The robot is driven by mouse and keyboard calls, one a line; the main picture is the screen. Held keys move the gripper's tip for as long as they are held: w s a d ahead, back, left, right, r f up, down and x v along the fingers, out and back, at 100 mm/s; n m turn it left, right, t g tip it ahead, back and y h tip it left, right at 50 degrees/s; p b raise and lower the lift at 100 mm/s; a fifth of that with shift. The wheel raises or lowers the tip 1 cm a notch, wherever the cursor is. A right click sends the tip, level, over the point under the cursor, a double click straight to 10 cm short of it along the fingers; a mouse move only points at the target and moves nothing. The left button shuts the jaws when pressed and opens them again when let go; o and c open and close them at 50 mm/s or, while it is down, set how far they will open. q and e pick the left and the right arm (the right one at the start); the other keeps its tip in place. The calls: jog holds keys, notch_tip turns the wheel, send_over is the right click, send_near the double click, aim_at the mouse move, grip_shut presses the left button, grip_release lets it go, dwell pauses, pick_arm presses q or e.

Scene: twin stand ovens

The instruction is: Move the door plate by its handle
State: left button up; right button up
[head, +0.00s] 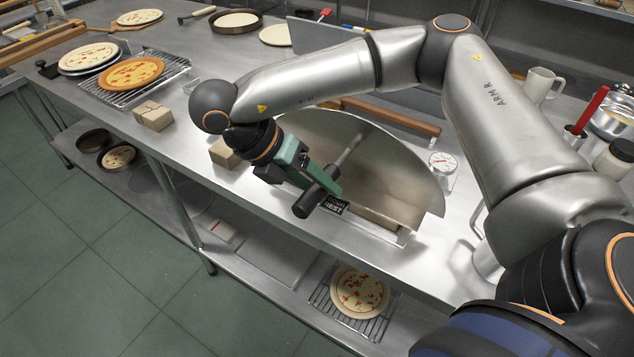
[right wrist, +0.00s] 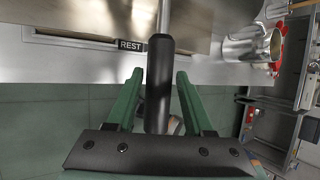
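The door plate (head: 395,160) is a half-round steel sheet standing upright in a low rest on the steel bench. A small black sign reading REST (head: 334,206) sits at its front; the sign also shows in the right wrist view (right wrist: 130,46). A metal rod (head: 349,150) sticks out from the plate and ends in a black cylindrical handle (right wrist: 158,85). My right gripper (head: 318,181) has green fingers and is at the handle. In the right wrist view it is open, with the handle between the fingers and a gap on each side. My left gripper is not in view.
Small cardboard boxes (head: 153,115) and pizzas on racks (head: 131,73) stand to the left. A dial gauge (head: 442,168), a white mug (head: 541,86) and jars are to the right. A lower shelf holds a pizza (head: 359,291). The floor in front is clear.

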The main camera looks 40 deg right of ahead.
jog(key=shift+o, duration=1.3)
jog(key=shift+f, duration=0.1)
